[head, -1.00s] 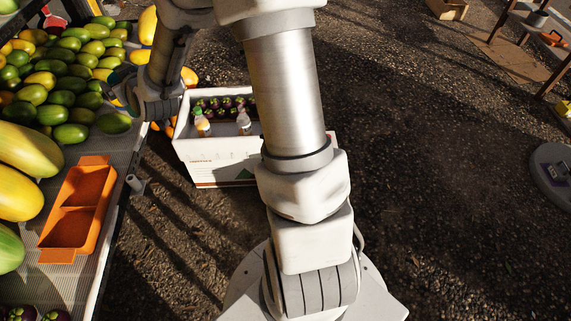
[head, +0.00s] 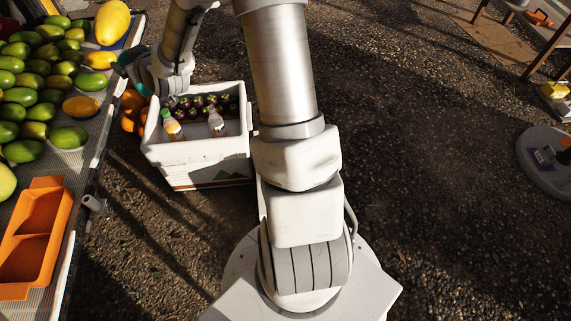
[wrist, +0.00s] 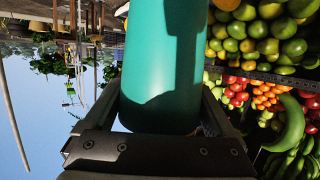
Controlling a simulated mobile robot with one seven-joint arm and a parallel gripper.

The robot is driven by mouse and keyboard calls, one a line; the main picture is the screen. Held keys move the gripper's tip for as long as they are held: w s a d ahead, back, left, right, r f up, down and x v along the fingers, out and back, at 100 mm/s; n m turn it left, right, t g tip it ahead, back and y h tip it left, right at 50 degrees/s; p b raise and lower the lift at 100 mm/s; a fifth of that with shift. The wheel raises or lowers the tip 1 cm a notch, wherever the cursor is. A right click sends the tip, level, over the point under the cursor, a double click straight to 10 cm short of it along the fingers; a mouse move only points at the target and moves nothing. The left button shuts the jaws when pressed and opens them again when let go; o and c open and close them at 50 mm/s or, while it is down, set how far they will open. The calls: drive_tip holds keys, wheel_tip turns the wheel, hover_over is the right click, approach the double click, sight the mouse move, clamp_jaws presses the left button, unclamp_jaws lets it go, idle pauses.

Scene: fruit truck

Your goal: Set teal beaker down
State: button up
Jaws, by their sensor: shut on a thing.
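The teal beaker (wrist: 163,65) fills the middle of the wrist view, smooth and partly in shadow. My gripper (wrist: 158,105) is shut on it, with one dark finger on each side. In the head view, a small teal patch (head: 137,60) shows beside my wrist at the upper left, near the edge of the fruit stand; most of the beaker and the fingers are hidden there by my arm. Whether the beaker touches any surface cannot be seen.
The fruit stand (head: 84,140) at the left holds green and yellow mangoes and an orange two-part tray (head: 38,235). A white cool box (head: 205,150) with bottles and dark fruit stands on the ground beside it. Open gravel lies to the right.

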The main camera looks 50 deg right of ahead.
drive_tip(key=s+d+f+m+h+b, duration=0.1)
drive_tip(key=s+d+f+b, duration=0.2)
drive_tip(key=d+f, duration=0.9)
drive_tip(key=s+d+f+h+b, duration=0.1)
drive_tip(key=s+d+f+b, duration=0.15)
drive_tip(key=d+f, duration=0.95)
drive_tip(key=s+d+f+b, duration=0.2)
drive_tip(key=s+d+f, duration=0.3)
drive_tip(key=s+f, duration=0.45)
drive_tip(key=s+d+f+b, duration=0.2)
drive_tip(key=s+d+f, duration=0.2)
drive_tip(key=s+f, duration=0.6)
drive_tip(key=shift+y, duration=0.5)
drive_tip(key=shift+w+a+f+b, duration=0.2)
drive_tip(key=shift+w+f+b, duration=2.95)
drive_tip(key=shift+w+f, duration=3)
drive_tip(key=shift+w, duration=0.1)
